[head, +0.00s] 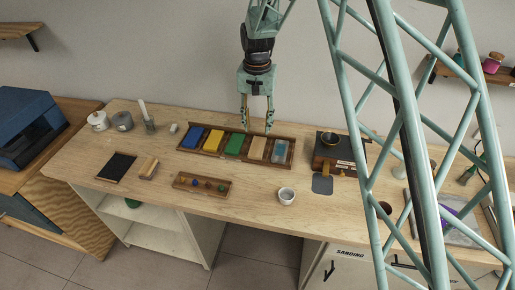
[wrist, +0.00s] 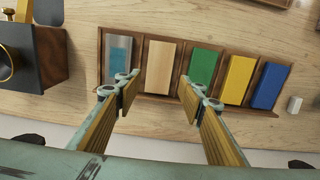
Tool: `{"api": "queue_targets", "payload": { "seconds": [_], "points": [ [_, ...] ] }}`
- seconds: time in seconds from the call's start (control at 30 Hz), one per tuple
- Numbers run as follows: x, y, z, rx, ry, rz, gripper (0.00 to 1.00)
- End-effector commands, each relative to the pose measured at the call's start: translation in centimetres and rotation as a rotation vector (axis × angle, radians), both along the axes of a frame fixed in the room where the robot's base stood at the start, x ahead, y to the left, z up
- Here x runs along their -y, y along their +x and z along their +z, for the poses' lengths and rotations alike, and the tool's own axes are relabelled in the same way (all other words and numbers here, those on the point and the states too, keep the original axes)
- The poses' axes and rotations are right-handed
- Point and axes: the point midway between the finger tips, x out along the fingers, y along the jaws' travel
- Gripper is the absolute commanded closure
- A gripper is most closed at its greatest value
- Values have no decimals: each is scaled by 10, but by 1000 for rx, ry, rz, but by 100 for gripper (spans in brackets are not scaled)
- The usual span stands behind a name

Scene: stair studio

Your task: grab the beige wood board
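The beige wood board (head: 257,148) lies in a slot of a brown wooden tray (head: 287,160) on the workbench. In the wrist view the beige board (wrist: 160,66) sits between a glassy blue-grey block (wrist: 119,62) and a green block (wrist: 204,68). My gripper (head: 257,129) points down above the tray, over the beige board in the head view. In the wrist view my gripper (wrist: 158,97) is open and empty. Its fingers stand apart on either side of the beige board's near end. Whether they touch anything cannot be told.
Yellow (head: 213,140) and blue (head: 192,137) blocks share the tray. My lattice frame hides part of the bench's right side.

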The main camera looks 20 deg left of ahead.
Motion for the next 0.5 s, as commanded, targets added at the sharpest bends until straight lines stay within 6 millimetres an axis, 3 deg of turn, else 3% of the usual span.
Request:
{"api": "queue_targets", "payload": {
  "seconds": [0.23, 0.5],
  "points": [
    [0, 0, -32, -1, -1, 0, 64],
    [0, 0, -46, 0, 0, 0, 64]
  ]
}}
